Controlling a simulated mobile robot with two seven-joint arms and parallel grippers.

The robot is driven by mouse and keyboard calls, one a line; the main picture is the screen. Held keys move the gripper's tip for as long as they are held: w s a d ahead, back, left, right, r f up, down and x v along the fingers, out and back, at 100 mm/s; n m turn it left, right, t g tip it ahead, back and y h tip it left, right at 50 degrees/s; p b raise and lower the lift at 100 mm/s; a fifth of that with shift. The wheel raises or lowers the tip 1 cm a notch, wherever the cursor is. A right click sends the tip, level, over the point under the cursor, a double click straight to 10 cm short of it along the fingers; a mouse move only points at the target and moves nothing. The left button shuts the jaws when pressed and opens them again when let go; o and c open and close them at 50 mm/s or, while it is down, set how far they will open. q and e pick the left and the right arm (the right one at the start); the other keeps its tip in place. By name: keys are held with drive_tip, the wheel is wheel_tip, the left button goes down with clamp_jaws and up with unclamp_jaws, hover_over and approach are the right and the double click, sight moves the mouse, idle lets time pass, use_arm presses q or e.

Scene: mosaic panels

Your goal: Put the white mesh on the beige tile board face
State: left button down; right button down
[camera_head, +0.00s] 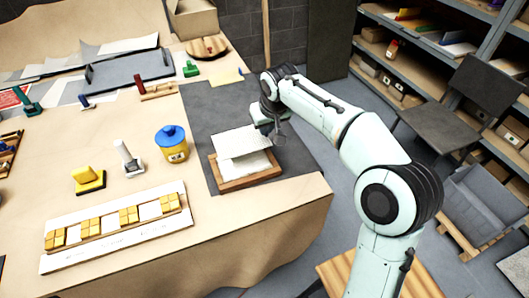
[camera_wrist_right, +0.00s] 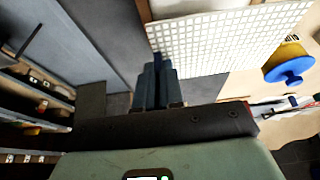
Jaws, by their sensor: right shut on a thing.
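The white mesh (camera_head: 238,141) is a thin gridded sheet, and it also shows large in the right wrist view (camera_wrist_right: 225,42). My right gripper (camera_head: 276,133) is shut on its right edge; its dark fingers (camera_wrist_right: 158,68) show in the wrist view. The mesh hangs tilted over the far part of the tile board (camera_head: 250,181), a pale face in a brown wooden frame lying on a dark grey mat. The mesh hides part of the face. I cannot tell if mesh and board touch. My left gripper is not in view.
A yellow tub with a blue lid (camera_head: 172,143) stands left of the board. A white strip with yellow tiles (camera_head: 118,222) lies at the front left. A yellow-handled tool (camera_head: 88,179) and a white-handled tool (camera_head: 128,158) stand nearby. The dark mat (camera_head: 215,105) is clear behind the board.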

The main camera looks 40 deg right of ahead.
wheel_tip(320, 180, down, 9)
drive_tip(key=shift+r+b, duration=0.1)
drive_tip(key=shift+b, duration=0.5)
drive_tip(key=c, duration=1.2)
unclamp_jaws()
drive_tip(key=p+v, duration=0.1)
drive_tip(key=v, duration=1.1)
drive_tip(key=shift+w, duration=0.1)
